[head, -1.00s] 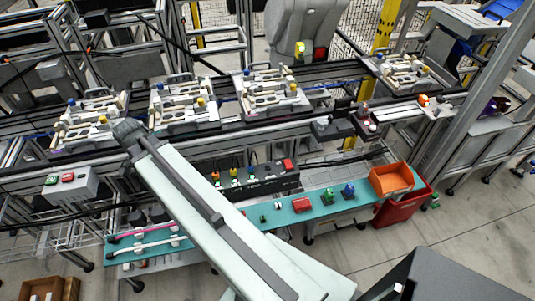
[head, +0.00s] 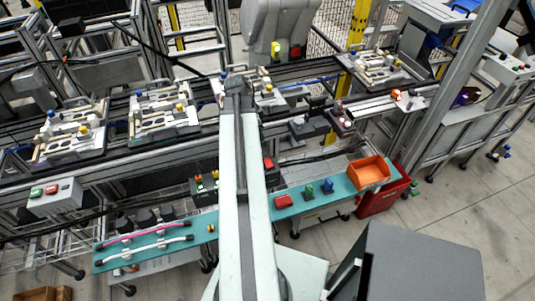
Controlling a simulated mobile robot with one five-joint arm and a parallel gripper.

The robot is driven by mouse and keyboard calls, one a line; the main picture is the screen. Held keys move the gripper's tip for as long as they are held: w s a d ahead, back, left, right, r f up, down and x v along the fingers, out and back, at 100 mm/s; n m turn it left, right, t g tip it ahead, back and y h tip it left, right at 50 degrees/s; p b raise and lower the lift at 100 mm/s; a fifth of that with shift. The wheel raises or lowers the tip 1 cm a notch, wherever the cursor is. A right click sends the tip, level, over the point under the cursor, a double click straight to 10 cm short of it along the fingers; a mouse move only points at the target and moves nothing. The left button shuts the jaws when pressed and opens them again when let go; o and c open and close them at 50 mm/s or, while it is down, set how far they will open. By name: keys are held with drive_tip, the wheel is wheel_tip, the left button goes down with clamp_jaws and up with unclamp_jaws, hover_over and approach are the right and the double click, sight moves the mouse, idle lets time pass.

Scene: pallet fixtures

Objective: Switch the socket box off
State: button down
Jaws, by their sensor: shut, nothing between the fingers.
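The socket box (head: 273,181) is a long black box at the back of the teal shelf (head: 330,199). My pale arm crosses in front of it and hides its middle. Its red switch (head: 268,163) shows just right of my arm; I cannot tell its position. Coloured plugs (head: 206,178) stand in the box's left part, left of my arm. My arm rises from the bottom of the head view to a dark end joint near the rail. I cannot make out my gripper's fingers.
An orange bin (head: 369,171) sits at the shelf's right end. A red block (head: 283,201) and green and blue pieces stand on the shelf. Pink and white hoses (head: 146,236) lie at its left. A button box (head: 52,197) is farther left. Fixture pallets (head: 163,118) line the rail behind.

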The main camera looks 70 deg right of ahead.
sight(270, 163)
drive_tip(key=shift+f, duration=0.15)
drive_tip(key=b+x, duration=1.3)
drive_tip(key=shift+w+a+f, duration=0.25)
drive_tip(key=shift+w+a, duration=0.1)
drive_tip(key=shift+w, duration=0.05)
drive_tip(key=shift+f+b, duration=0.25)
drive_tip(key=shift+b, duration=0.1)
drive_tip(key=shift+f, duration=0.2)
drive_tip(key=shift+s+a+r, duration=0.2)
drive_tip(key=shift+s+a, duration=0.25)
drive_tip(key=shift+a, duration=0.15)
